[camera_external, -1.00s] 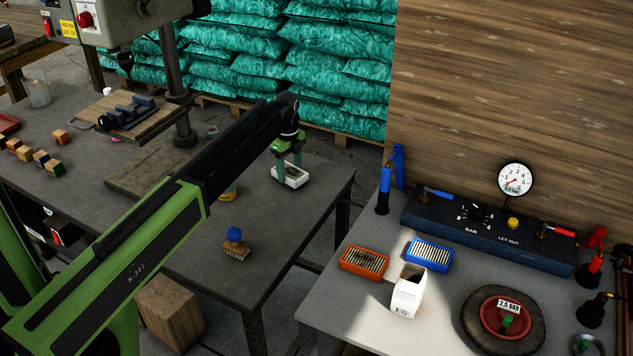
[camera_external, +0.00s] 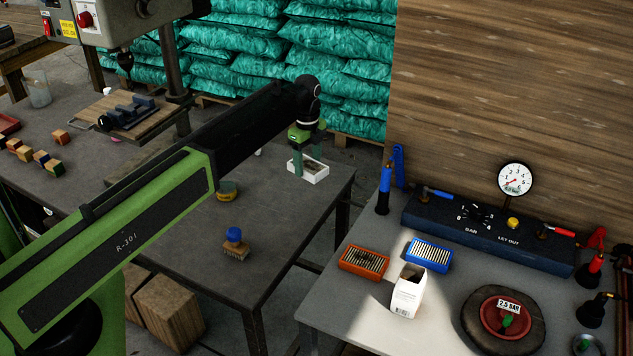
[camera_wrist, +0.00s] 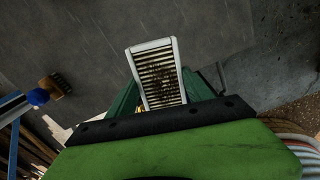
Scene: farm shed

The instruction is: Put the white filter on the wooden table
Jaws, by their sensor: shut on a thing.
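The white filter (camera_external: 312,175) is a small white-framed block with a dark ribbed face. My gripper (camera_external: 309,165) is shut on it, at the far right corner of the dark worktable (camera_external: 185,235). I cannot tell how high it is above the surface. In the wrist view the filter (camera_wrist: 156,72) lies between the two green fingers (camera_wrist: 160,95). A brown wooden table (camera_external: 12,72) stands at the far left, mostly out of frame.
An orange filter (camera_external: 363,262), a blue filter (camera_external: 430,254) and an open white box (camera_external: 407,292) are on the grey table (camera_external: 345,300). A blue-knobbed brush (camera_external: 236,245) and a drill press (camera_external: 172,60) are on the worktable. Green sacks (camera_external: 335,60) are stacked behind.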

